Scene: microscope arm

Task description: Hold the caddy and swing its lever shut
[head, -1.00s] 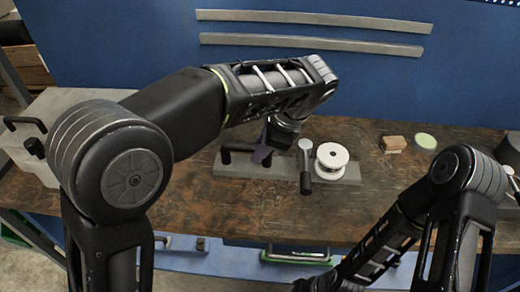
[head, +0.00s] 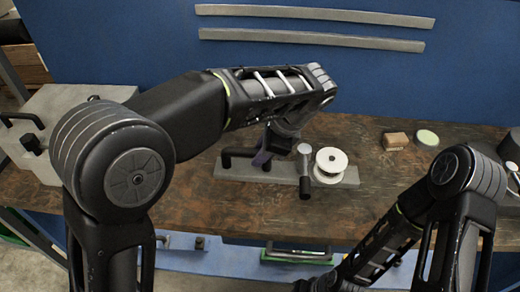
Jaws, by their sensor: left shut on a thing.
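The caddy is a long grey base (head: 345,178) on the brown workbench. It carries a black bar handle (head: 234,154) at its left end, a white spool (head: 331,160) at its right, and a lever (head: 304,172) between them. The lever has a pale round head and a black grip that points toward the bench's front edge, beside the spool. My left gripper (head: 262,159) is shut on the caddy's handle, near its right end; my forearm hides part of the grasp. My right gripper (head: 314,285) shows only partly at the bottom edge, well below the caddy, and its jaws cannot be made out.
A wooden block (head: 395,141) and a pale green disc (head: 427,138) lie at the back right of the bench. A grey box with black handles (head: 62,108) stands at the left. The bench right of the caddy is mostly clear.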

